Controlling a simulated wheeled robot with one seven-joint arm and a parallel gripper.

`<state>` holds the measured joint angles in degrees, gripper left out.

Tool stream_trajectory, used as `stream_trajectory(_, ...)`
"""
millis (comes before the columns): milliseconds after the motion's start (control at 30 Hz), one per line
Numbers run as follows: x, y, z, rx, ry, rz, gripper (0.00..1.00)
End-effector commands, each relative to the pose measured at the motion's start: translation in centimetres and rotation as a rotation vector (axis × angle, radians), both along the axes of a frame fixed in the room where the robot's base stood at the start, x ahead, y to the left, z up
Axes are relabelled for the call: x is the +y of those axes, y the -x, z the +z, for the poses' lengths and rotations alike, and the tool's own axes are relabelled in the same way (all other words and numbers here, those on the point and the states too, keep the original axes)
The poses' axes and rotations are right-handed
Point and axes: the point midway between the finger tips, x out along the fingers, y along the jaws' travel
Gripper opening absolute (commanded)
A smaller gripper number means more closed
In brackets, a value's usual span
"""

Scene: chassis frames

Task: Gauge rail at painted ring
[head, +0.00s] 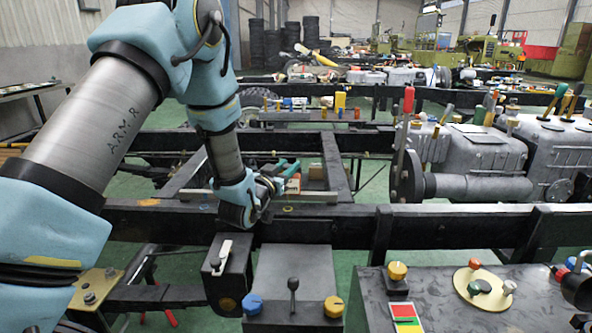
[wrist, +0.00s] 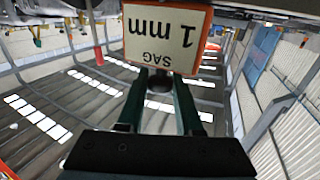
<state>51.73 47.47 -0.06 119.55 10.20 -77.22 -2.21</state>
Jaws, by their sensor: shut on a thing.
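My gripper (head: 285,170) has green fingers and is over the near black chassis rail (head: 330,228) in the head view. In the wrist view its two fingers (wrist: 163,88) are shut on a gauge block (wrist: 165,38), white-faced with an orange edge and marked "SAG 1 mm". The block shows only as a small orange and white patch (head: 293,185) in the head view. A small yellowish ring (head: 288,210) is painted on the rail top just below the gripper. A thin pale bar (head: 315,196) lies along the rail behind it. I cannot tell whether the block touches anything.
A panel with blue and orange knobs and a lever (head: 293,284) stands in front of the rail. A second panel (head: 450,300) is at the right. A grey engine and gearbox (head: 475,155) with upright coloured handles fill the right side. An orange patch (head: 148,202) marks the rail's left.

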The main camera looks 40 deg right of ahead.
Motion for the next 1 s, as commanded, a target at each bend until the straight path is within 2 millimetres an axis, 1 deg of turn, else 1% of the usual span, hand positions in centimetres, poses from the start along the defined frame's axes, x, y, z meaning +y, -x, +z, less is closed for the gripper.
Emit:
stream_trajectory(133, -0.1, 0.1, 0.1, 0.0, 0.001, -0.001, 0.0)
stream_trajectory(167, -0.1, 0.1, 0.1, 0.0, 0.001, -0.001, 0.38)
stream_trajectory(300, -0.1, 0.1, 0.0, 0.0, 0.001, -0.001, 0.53)
stream_trajectory(400, -0.1, 0.1, 0.0, 0.0, 0.0, -0.001, 0.63)
stream_trajectory(633, -0.1, 0.1, 0.0, 0.0, 0.0, -0.001, 0.63)
stream_trajectory(733, 0.4, 0.4, -0.1, 0.0, -0.001, -0.001, 0.63)
stream_trajectory(867, 2.1, 1.2, -0.1, 0.0, -0.001, 0.0, 0.63)
stream_trajectory(1000, 4.6, 2.6, -0.2, 0.002, -0.001, 0.0, 0.63)
